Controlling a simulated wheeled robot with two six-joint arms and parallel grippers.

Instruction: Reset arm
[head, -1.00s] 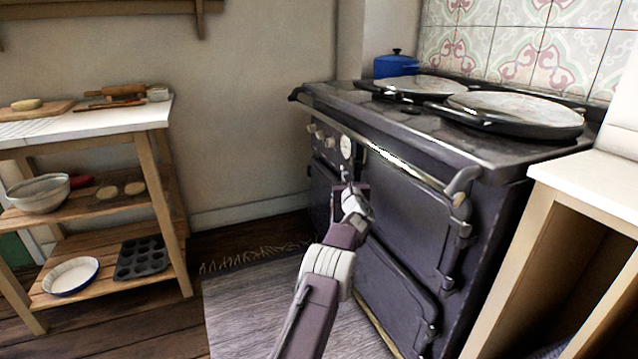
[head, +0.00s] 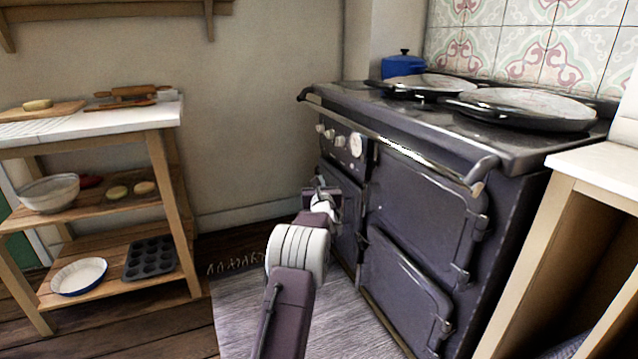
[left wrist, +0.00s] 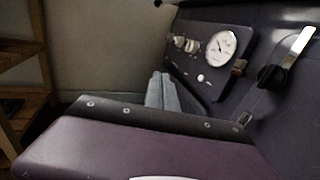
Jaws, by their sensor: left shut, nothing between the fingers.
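My left gripper (head: 321,187) is in front of the dark range cooker (head: 425,190) in the head view, near its left doors and below the dial. Its fingers (left wrist: 161,92) show in the left wrist view, closed together with nothing between them. In that view the cooker's round dial (left wrist: 221,47) and knobs (left wrist: 186,43) are just beyond the fingertips, to the right. I cannot tell whether the gripper touches the cooker. The cooker's doors look closed. My right gripper is not in view.
A wooden trolley (head: 160,215) with bowls and baking things stands at the left. A pale counter (head: 600,170) stands right of the cooker. A grey rug (head: 235,310) lies on the floor. Round lids (head: 525,105) and a blue pot (head: 403,66) are on the cooker.

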